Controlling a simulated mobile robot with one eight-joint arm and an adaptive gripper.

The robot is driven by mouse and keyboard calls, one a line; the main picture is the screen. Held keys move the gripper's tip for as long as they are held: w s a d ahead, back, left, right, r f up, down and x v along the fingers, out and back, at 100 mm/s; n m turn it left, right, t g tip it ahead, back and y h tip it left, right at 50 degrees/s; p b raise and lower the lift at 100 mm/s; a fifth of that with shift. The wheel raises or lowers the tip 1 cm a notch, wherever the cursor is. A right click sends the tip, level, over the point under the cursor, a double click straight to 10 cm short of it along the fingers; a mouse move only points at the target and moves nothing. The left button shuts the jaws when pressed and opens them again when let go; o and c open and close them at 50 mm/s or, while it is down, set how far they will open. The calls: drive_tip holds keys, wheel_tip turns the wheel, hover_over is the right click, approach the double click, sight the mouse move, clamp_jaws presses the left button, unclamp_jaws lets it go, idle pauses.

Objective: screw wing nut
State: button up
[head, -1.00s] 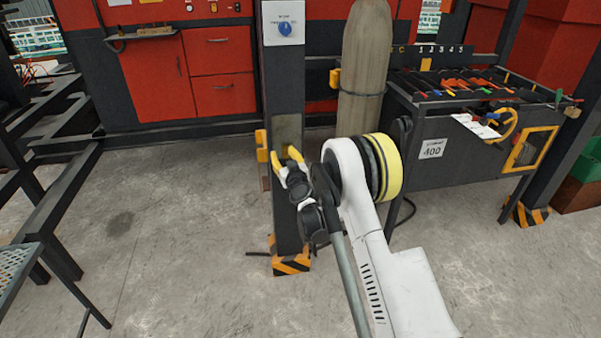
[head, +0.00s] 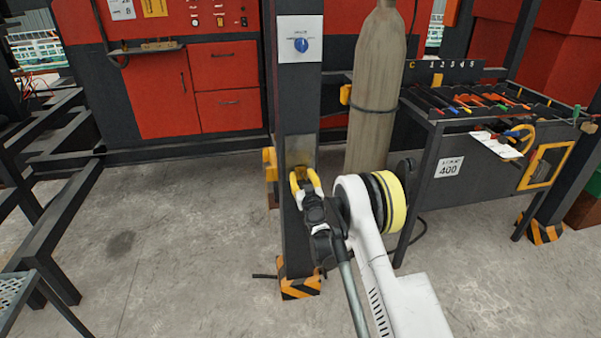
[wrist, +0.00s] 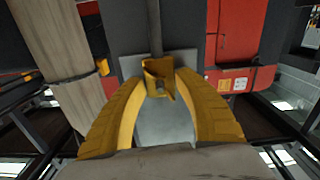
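The plate also shows in the head view (head: 302,148). My gripper (head: 305,176) points at the plate, its yellow fingers around the nut's place. In the wrist view my gripper (wrist: 160,84) is open, with one finger on either side of the nut. The fingertips look close to the nut; I cannot tell if they touch it. The nut's lower part and its stud are hard to make out.
A yellow-orange fitting (head: 270,163) is on the post's left side. A tall grey cylinder (head: 376,90) stands right of the post, then a tool bench (head: 450,180). Red cabinets (head: 225,105) are behind.

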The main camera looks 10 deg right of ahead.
drive_tip(key=shift+s, duration=0.1)
clamp_jaws()
drive_tip(key=shift+m, duration=0.3)
